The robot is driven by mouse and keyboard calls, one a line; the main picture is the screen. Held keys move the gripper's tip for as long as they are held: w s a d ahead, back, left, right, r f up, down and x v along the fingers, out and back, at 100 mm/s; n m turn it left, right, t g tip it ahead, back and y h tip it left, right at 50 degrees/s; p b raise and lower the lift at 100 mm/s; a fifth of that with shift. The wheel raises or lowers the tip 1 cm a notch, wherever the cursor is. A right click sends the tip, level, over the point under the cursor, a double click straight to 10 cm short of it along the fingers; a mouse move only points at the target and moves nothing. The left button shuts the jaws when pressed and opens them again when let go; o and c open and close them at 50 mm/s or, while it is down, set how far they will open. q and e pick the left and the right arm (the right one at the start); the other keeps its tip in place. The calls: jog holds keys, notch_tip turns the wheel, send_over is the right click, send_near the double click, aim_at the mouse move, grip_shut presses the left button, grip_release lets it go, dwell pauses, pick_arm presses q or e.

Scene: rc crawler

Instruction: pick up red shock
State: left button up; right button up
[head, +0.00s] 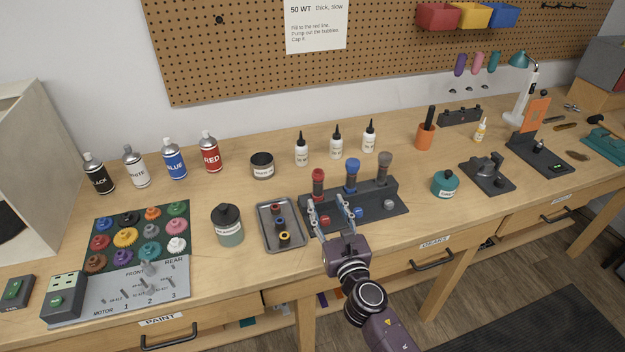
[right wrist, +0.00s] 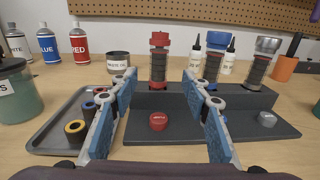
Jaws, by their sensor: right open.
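The red shock (head: 318,183) stands upright at the left end of a dark grey stand (head: 393,209), beside a blue shock (head: 352,174) and a grey shock (head: 384,167). A red cap (right wrist: 158,121) lies on the stand's front base between the fingers. My left gripper is out of view.
A grey metal tray (head: 298,241) with small rings lies just left of the stand. A jar with a dark lid (head: 227,225) stands left of the tray. White bottles (head: 336,142) stand behind the stand. A teal jar (head: 445,183) is to its right.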

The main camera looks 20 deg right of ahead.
aim_at(320, 189)
jog(key=shift+w+f, duration=0.15)
jog(key=shift+w, duration=1.2)
jog(key=shift+w+r, duration=0.35)
jog(key=shift+r, duration=0.15)
jog(key=w, duration=0.4)
jog(key=shift+f, duration=0.15)
jog(key=shift+w, duration=0.35)
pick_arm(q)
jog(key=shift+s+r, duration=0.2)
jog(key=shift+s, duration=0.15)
pick_arm(e)
grip_shut()
